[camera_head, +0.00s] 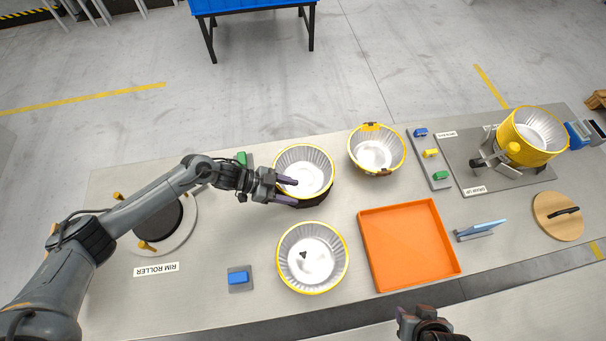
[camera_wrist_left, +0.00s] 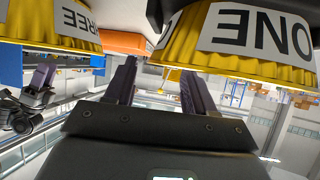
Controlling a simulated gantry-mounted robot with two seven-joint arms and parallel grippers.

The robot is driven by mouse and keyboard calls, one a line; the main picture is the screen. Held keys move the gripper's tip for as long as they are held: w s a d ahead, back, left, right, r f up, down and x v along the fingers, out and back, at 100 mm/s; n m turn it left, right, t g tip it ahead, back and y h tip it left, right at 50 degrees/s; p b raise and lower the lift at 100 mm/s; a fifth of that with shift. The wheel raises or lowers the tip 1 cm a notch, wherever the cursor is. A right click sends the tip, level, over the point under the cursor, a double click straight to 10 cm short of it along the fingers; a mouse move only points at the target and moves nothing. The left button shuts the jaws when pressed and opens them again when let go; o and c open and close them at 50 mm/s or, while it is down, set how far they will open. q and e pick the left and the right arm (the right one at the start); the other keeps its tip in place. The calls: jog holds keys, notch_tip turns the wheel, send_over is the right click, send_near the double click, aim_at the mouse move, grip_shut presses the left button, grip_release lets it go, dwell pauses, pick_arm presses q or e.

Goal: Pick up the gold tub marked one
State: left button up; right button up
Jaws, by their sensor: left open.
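The gold tub marked one (camera_head: 303,163) stands upright on a dark round base, left of the table's middle; its label is hidden in the head view. In the left wrist view, which is upside down, the tub's gold wall (camera_wrist_left: 290,45) and its ONE label fill the upper right. My left gripper (camera_head: 286,190) is open at the tub's near left side, its purple fingers overlapping the rim in the picture. In the left wrist view its fingers (camera_wrist_left: 160,85) are apart; contact is unclear. My right gripper (camera_head: 423,322) is at the bottom edge, partly cut off, its jaws unclear.
A second gold tub (camera_head: 312,284), labelled THREE in the wrist view (camera_wrist_left: 75,30), stands nearer. Another gold-rimmed tub (camera_head: 378,153) is to the right. An orange tray (camera_head: 408,242), a blue button block (camera_head: 238,278) and the rim roller (camera_head: 160,222) lie around.

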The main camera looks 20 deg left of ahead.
aim_at(301, 194)
pick_arm(q)
jog(key=shift+x, duration=2.3)
jog(key=shift+s, duration=0.15)
jog(key=shift+d, duration=0.1)
grip_shut()
